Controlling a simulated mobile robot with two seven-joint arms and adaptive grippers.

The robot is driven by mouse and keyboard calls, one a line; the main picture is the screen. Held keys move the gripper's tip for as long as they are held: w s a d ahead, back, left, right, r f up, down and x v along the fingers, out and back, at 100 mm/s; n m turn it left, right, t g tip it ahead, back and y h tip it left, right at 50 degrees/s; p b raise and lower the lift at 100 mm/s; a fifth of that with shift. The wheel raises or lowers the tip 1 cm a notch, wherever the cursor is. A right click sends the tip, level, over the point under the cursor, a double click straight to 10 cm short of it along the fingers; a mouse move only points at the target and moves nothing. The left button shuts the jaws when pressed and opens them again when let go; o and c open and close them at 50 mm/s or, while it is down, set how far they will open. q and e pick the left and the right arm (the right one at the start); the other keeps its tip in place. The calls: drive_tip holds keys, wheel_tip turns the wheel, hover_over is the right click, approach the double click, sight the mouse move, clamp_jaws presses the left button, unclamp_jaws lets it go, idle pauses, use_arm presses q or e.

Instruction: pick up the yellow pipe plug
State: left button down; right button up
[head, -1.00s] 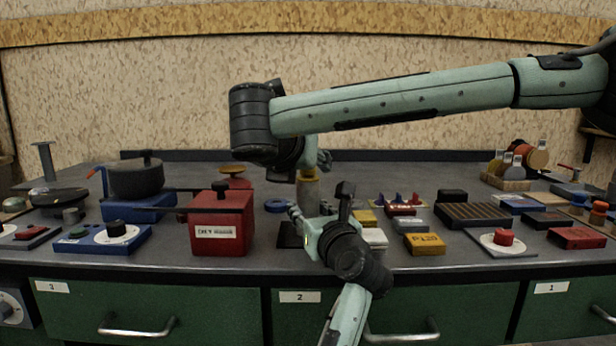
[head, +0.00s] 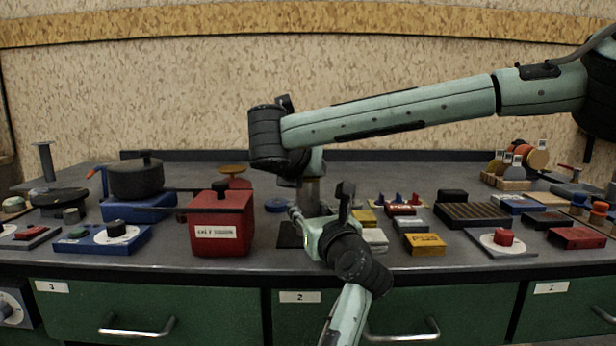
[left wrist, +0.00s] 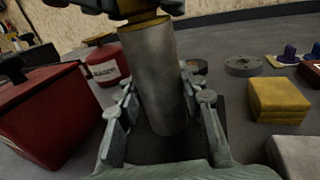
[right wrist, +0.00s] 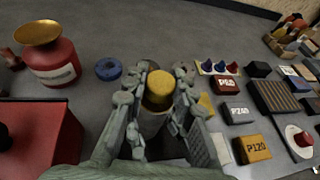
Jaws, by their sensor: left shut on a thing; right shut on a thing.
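The yellow pipe plug (right wrist: 160,88) sits at the top of an upright grey metal pipe (left wrist: 155,80). In the right wrist view its round top lies between the fingers of my right gripper (right wrist: 161,78), which is shut on it from above. A thin yellow band of the plug (left wrist: 146,21) shows above the pipe in the left wrist view. My left gripper (left wrist: 158,98) is shut around the pipe's lower part. In the head view the pipe (head: 311,190) shows between the two grippers, and the plug is hidden by my right gripper (head: 306,176).
A red box with a lid (head: 222,225) stands close left of the pipe. A red canister (right wrist: 55,62) and a blue ring (right wrist: 108,69) are behind. Yellow, grey and red blocks (head: 425,244) lie to the right. The bench's front edge is near.

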wheel_tip(320, 180, up, 10)
use_arm(q)
drive_tip(key=c, duration=1)
unclamp_jaws()
drive_tip(key=shift+o, duration=0.5)
